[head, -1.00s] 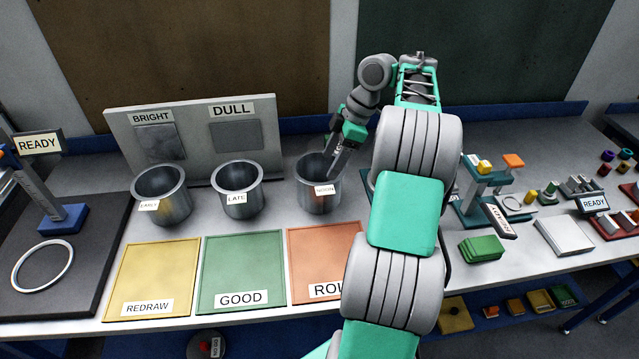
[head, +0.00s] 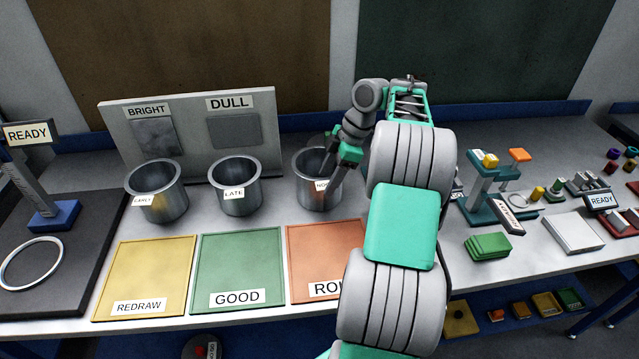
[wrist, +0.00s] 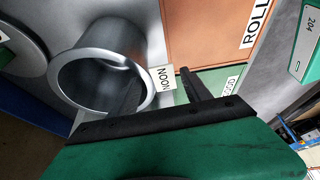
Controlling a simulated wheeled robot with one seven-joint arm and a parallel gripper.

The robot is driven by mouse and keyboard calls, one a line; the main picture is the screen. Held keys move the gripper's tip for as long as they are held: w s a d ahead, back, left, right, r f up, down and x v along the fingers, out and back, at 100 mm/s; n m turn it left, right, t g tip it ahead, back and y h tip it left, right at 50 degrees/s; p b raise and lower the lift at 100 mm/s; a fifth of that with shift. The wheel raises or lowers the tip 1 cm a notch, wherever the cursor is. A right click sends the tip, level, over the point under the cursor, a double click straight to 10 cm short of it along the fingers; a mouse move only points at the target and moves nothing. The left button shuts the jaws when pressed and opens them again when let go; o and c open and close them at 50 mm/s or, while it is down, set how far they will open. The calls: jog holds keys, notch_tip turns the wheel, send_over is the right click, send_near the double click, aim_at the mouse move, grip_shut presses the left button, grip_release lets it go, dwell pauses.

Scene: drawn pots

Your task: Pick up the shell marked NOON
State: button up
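The shell marked NOON (head: 310,163) is a grey metal cup standing upright on the bench, rightmost of three similar shells. My gripper (head: 331,180) is at its right front rim and hides part of its label. In the wrist view the shell's round mouth (wrist: 84,72) faces the camera. My gripper (wrist: 160,88) is open there, with one dark finger showing inside the mouth and the other outside, beyond the NOON label. The wall and label lie between the fingers. I cannot tell whether either finger touches the wall.
The shells marked LATE (head: 236,190) and EARLY (head: 158,195) stand to the left. A panel marked BRIGHT and DULL (head: 195,103) stands behind them. In front lie yellow REDRAW (head: 146,270), green GOOD (head: 238,262) and orange ROLL (head: 322,250) trays. Green fixtures (head: 487,195) stand right of my arm.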

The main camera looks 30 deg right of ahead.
grip_shut()
dwell(0.4)
